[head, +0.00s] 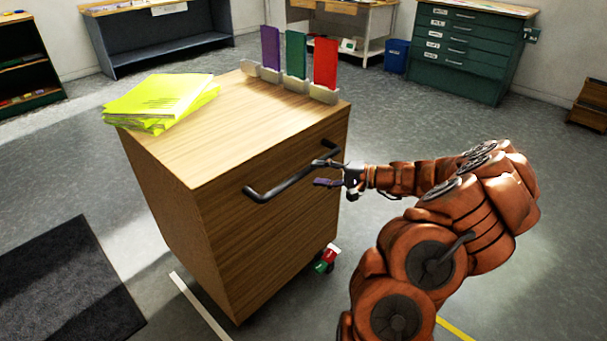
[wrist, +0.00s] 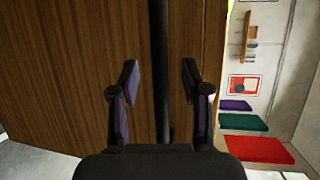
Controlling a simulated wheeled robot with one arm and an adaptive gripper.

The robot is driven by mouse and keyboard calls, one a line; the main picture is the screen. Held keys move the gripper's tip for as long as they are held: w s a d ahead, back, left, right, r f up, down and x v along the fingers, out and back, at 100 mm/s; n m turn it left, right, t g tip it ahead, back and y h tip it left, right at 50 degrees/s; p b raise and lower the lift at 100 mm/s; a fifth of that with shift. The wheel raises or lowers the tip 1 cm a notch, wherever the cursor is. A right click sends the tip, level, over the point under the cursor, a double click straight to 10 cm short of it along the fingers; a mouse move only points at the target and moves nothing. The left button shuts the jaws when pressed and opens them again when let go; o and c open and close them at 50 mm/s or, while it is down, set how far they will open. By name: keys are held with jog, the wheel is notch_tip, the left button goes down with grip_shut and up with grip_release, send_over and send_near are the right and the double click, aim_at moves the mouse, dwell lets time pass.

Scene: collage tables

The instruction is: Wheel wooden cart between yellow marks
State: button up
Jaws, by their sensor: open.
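The wooden cart (head: 255,230) stands upright in the middle of the head view. A dark bar handle (head: 290,181) runs along its front face. My gripper (head: 326,173) is at the handle's right end. In the wrist view my gripper (wrist: 161,82) is open, with one purple-padded finger on each side of the dark handle (wrist: 160,45); I cannot tell whether either finger touches it. One yellow mark (head: 455,329) shows on the floor at the bottom, right of the cart and partly behind my arm. A second yellow mark is not visible.
A red-green caster (head: 327,260) shows below. A white floor line (head: 198,305) and dark mat (head: 65,290) lie left. Green drawers (head: 465,50) stand at the back.

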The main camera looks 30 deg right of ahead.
aim_at(308, 173)
jog(key=shift+x, duration=2.65)
grip_shut()
